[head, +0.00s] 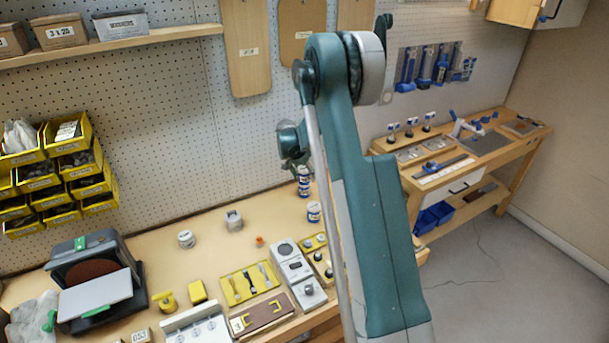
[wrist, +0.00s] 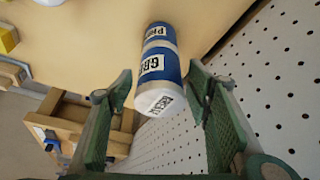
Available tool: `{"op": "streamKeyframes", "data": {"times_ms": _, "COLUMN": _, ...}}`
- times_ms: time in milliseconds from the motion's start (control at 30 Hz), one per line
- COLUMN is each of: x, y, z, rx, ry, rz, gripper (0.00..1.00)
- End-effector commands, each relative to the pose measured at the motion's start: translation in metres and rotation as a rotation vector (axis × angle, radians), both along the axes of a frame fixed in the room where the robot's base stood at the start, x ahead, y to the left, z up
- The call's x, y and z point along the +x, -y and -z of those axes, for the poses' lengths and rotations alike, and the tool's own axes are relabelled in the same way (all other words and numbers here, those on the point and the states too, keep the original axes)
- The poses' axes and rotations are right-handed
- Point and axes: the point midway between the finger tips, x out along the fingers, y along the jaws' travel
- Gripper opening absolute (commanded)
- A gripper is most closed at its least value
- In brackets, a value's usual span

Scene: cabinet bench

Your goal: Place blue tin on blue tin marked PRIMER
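Two blue tins stand stacked near the pegboard. In the wrist view, the upper blue tin (wrist: 156,88), with a white lid and a label starting "GRE", sits on the lower blue tin marked "PRI…" (wrist: 159,36). Their sides look roughly in line. The stack also shows in the head view, with the upper tin (head: 304,173) over the lower tin (head: 304,189). My gripper (wrist: 160,80) is open, one finger on each side of the upper tin, with visible gaps to both. In the head view, my arm hides part of the gripper.
Another blue-and-white tin (head: 314,212) stands in front of the stack. A white jar (head: 186,239) and a grey container (head: 234,220) stand to the left. The pegboard (wrist: 285,95) is close on the right in the wrist view.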

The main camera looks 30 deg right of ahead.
Motion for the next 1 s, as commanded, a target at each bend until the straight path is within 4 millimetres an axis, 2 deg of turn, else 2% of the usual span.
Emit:
{"op": "streamKeyframes", "data": {"times_ms": 567, "x": -0.001, "y": -0.002, "z": -0.008, "rx": 0.000, "ry": 0.000, "rz": 0.000, "gripper": 0.49}}
{"op": "streamKeyframes", "data": {"times_ms": 767, "x": -0.004, "y": -0.008, "z": -0.025, "rx": 0.000, "ry": 0.000, "rz": -0.001, "gripper": 0.49}}
{"op": "streamKeyframes", "data": {"times_ms": 1000, "x": -0.010, "y": -0.019, "z": -0.055, "rx": 0.000, "ry": 0.000, "rz": 0.000, "gripper": 0.49}}
